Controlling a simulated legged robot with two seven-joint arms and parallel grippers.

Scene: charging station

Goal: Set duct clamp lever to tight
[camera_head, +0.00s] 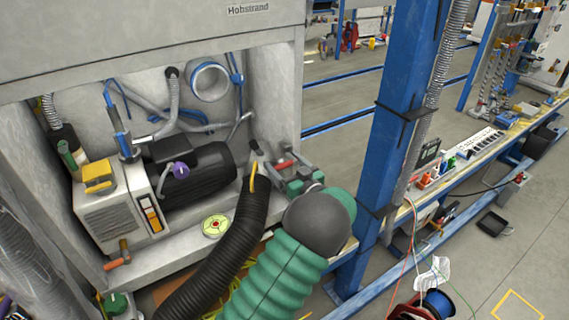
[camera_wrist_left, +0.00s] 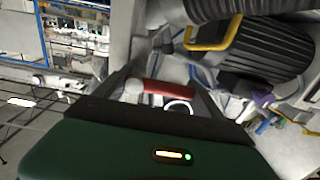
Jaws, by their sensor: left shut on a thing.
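My left gripper (camera_head: 276,166) reaches the right end of the machine bay's ledge, on a green ribbed arm with a dark grey wrist. A red lever handle (camera_head: 285,163) shows at its fingers. In the left wrist view the red handle (camera_wrist_left: 165,88) lies crosswise between the two dark fingers of the gripper (camera_wrist_left: 155,85), which is shut on it. Grey metal parts, probably of the clamp, sit beside the handle; the fingers hide some of them. The black ribbed duct (camera_head: 228,245) ends just left of the gripper, with a yellow handle (camera_head: 253,177) at its upper end. My right gripper is not in view.
A black motor (camera_head: 200,172) and a beige unit (camera_head: 120,205) with a yellow handle stand left on the ledge. A blue post (camera_head: 400,110) stands close right of my arm. A cable reel (camera_head: 435,303) is lower right.

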